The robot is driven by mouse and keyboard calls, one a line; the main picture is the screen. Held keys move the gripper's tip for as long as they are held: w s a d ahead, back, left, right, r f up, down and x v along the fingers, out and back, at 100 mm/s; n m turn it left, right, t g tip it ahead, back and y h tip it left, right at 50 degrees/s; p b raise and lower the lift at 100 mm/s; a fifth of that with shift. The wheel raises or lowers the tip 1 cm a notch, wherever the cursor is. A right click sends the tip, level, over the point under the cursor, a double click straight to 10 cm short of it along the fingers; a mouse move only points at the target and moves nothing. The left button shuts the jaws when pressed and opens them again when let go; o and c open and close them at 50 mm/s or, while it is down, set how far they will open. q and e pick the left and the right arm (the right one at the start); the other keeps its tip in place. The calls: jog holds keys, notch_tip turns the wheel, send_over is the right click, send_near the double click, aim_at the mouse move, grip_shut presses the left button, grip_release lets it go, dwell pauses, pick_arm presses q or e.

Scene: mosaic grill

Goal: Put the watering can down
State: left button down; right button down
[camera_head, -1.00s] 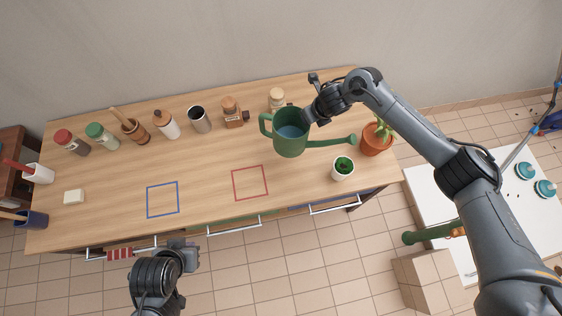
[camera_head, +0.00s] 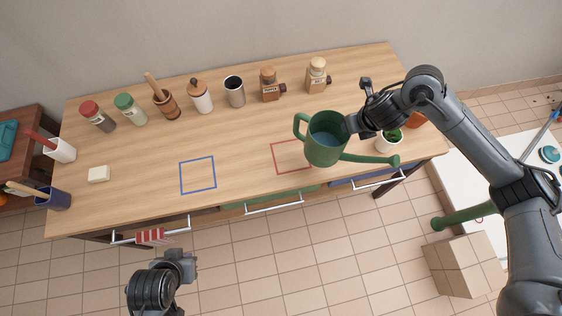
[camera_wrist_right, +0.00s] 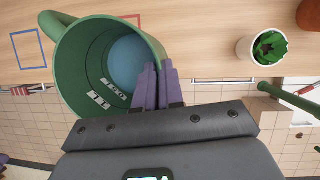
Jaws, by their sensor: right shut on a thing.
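The green watering can (camera_head: 322,151) is held upright by my right gripper (camera_head: 358,121) above the front right part of the wooden table, with its spout pointing right. In the right wrist view my right gripper (camera_wrist_right: 158,88) is shut on the wall of the watering can (camera_wrist_right: 70,75), and bluish water shows inside. The can covers part of the red square outline (camera_head: 283,156) on the table. My left gripper (camera_head: 182,262) is in front of the table, empty-looking; its fingers are too small to judge.
A blue square outline (camera_head: 198,175) lies on bare wood left of the can. A small white potted plant (camera_head: 388,143) stands close to the spout, with an orange pot (camera_head: 414,119) behind it. Jars, a mortar (camera_head: 166,104) and grinders (camera_head: 270,84) line the back. A white block (camera_head: 99,174) lies left.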

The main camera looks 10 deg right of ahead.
aim_at(311, 134)
jog(key=w+a+f, duration=0.2)
jog(key=a, duration=0.1)
jog(key=w+a+f, duration=0.2)
jog(key=a+f, duration=0.1)
jog(key=w+a+f, duration=0.2)
jog(key=a+f, duration=0.1)
jog(key=shift+w+b, duration=0.1)
jog(key=shift+b, duration=0.3)
jog(key=shift+f+b, duration=0.35)
jog(key=shift+f, duration=1.65)
pick_arm(q)
jog(key=shift+w+d+f, duration=0.2)
jog(key=shift+d+f, duration=0.35)
jog(key=shift+f, duration=0.3)
pick_arm(e)
jog(key=shift+d, duration=0.1)
